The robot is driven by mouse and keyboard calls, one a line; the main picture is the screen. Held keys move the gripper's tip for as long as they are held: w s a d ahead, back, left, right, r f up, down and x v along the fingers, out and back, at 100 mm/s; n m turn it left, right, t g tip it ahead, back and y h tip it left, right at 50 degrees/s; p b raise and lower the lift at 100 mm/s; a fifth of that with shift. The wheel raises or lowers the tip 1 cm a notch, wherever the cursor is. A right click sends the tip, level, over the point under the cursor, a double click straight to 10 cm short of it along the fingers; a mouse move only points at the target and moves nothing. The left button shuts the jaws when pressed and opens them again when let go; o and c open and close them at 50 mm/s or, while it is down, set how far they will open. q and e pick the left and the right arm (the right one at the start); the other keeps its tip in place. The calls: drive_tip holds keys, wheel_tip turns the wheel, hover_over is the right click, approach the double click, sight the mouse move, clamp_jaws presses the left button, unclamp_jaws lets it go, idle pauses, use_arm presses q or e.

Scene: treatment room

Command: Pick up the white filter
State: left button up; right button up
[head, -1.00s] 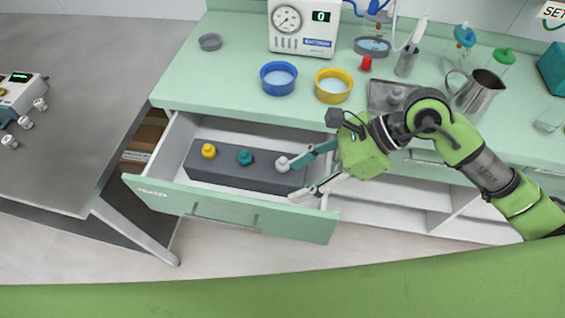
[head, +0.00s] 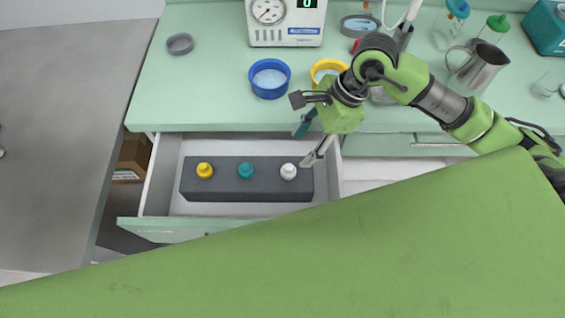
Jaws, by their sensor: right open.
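The white filter (head: 288,171) sits upright at the right end of a dark grey rack (head: 265,186) inside the open drawer (head: 176,207). A teal filter (head: 245,170) stands in the middle of the rack and a yellow filter (head: 205,170) at its left. My right gripper (head: 308,146) is open and empty, above and to the upper right of the white filter, near the counter's front edge. It looks apart from the filter. My left gripper is not in the head view.
On the counter (head: 200,90) stand a blue bowl (head: 269,88), a yellow bowl (head: 319,70), a gauge device (head: 300,38), a grey ring (head: 180,44) and a metal jug (head: 482,66). A grey table (head: 60,120) is at the left. My green body covers the bottom.

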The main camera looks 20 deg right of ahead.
sight(290, 166)
drive_tip(key=x, duration=0.5)
drive_tip(key=shift+s+f+p, duration=0.2)
drive_tip(key=shift+p, duration=0.1)
drive_tip(key=shift+a+f, duration=0.15)
drive_tip(key=shift+f, duration=0.05)
drive_tip(key=p+x, duration=0.1)
drive_tip(key=x, duration=0.3)
drive_tip(key=shift+f+p, duration=0.2)
drive_tip(key=shift+p, duration=0.2)
drive_tip(key=shift+w+f, duration=0.1)
drive_tip(key=shift+f, duration=0.3)
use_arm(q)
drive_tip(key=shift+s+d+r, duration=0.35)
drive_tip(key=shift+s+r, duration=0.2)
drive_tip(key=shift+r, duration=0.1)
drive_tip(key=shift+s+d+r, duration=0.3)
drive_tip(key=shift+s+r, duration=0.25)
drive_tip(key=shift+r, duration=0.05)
use_arm(e)
drive_tip(key=c, duration=1)
